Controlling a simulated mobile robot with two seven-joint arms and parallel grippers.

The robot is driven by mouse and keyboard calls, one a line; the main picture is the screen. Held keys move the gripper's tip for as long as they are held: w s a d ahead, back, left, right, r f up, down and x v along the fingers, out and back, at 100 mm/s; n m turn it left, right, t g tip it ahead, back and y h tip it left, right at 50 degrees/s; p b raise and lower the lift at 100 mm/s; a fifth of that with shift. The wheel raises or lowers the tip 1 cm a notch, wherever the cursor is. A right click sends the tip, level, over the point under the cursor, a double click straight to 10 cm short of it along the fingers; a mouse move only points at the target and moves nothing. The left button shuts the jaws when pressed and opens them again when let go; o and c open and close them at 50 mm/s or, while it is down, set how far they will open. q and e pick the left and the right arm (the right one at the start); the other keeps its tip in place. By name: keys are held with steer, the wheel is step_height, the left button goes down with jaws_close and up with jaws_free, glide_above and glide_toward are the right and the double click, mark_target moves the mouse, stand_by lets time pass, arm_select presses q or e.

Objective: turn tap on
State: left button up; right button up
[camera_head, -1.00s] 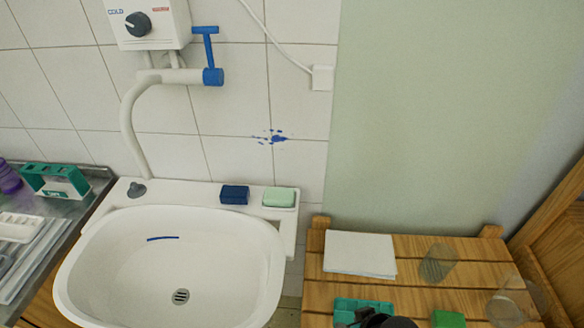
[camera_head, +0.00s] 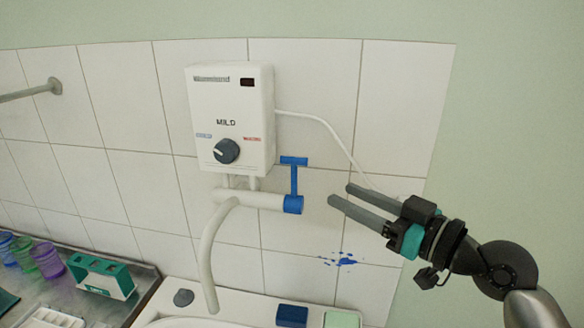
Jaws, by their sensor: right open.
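The tap is a white pipe (camera_head: 255,199) under the water heater, with a curved white spout (camera_head: 209,250) hanging down over the sink's back rim. Its blue handle (camera_head: 294,180) stands up from a blue valve end (camera_head: 293,205) and has a T-shaped top. My right gripper (camera_head: 341,194) comes in from the right. Its two grey fingers are apart and empty, pointing left towards the handle, with a gap in the picture between their tips and the handle. I do not see my left gripper. The sink (camera_head: 235,306) shows only its back edge.
The white heater (camera_head: 232,115) with a dark knob hangs on the tiled wall above the tap. A white cable (camera_head: 325,122) runs from it to the right. A blue block (camera_head: 292,315) and a pale green block (camera_head: 342,319) lie on the sink ledge. Coloured cups (camera_head: 48,259) stand at left.

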mark_target(296, 173)
steer(key=p+x, duration=0.2)
steer(key=x, duration=0.9)
steer(key=shift+w+a, duration=0.15)
steer(key=shift+a, duration=0.05)
steer(key=shift+x, duration=0.8)
steer(key=shift+f, duration=0.1)
jaws_close()
